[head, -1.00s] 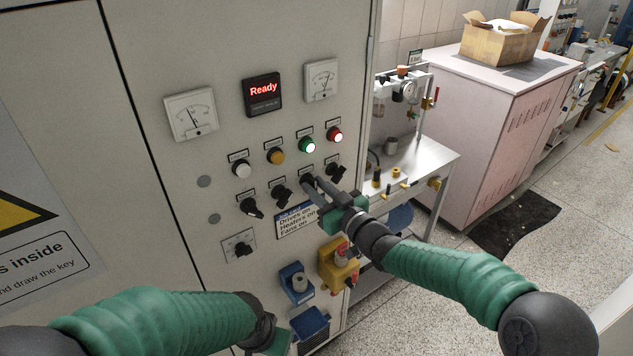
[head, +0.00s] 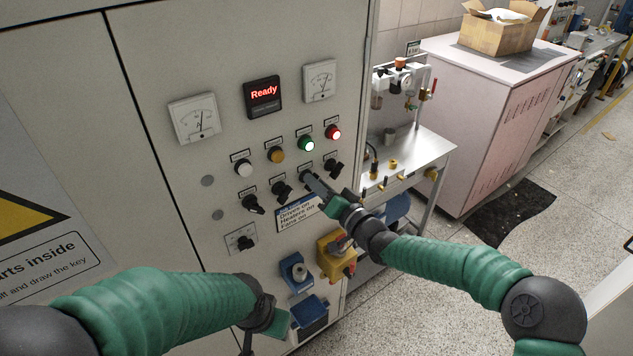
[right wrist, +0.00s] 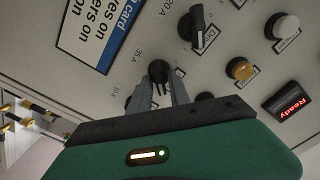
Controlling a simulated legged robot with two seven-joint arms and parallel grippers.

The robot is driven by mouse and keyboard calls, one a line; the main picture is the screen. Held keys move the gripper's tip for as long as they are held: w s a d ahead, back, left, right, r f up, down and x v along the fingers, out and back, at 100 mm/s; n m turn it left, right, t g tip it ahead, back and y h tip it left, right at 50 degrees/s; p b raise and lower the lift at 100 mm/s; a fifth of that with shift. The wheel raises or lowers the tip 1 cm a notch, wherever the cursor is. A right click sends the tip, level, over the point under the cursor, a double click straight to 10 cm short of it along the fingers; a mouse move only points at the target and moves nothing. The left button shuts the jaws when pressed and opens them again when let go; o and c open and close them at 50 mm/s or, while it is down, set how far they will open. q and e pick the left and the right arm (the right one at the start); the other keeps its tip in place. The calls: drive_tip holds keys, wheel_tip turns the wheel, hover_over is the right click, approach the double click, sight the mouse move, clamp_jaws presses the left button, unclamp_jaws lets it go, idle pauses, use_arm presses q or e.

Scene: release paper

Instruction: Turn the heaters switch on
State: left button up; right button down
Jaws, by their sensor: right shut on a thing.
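The cabinet panel has a row of black rotary switches. A blue-and-white card (head: 297,214) lists drives, heaters and fans on. My left gripper (head: 266,322) is low by the panel; its fingers are unclear.
The first (head: 253,204) and fourth switches (head: 335,169) flank the row. A yellow box (head: 333,262) and a blue socket (head: 295,270) jut out below. A steel bench (head: 420,150) stands right.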

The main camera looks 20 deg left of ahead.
drive_tip(key=shift+w+d+m, duration=0.1)
drive_tip(key=shift+w+m, duration=0.05)
drive_tip(key=shift+m, duration=0.25)
drive_tip(key=shift+r, duration=0.1)
drive_tip(key=c, duration=1.5)
unclamp_jaws()
drive_tip(key=shift+w, duration=0.1)
drive_tip(key=v, duration=0.5)
drive_tip(key=b+v, duration=0.1)
drive_tip(key=v, duration=0.5)
drive_tip(key=b+v, duration=0.1)
drive_tip(key=v, duration=0.5)
drive_tip(key=shift+f, duration=0.3)
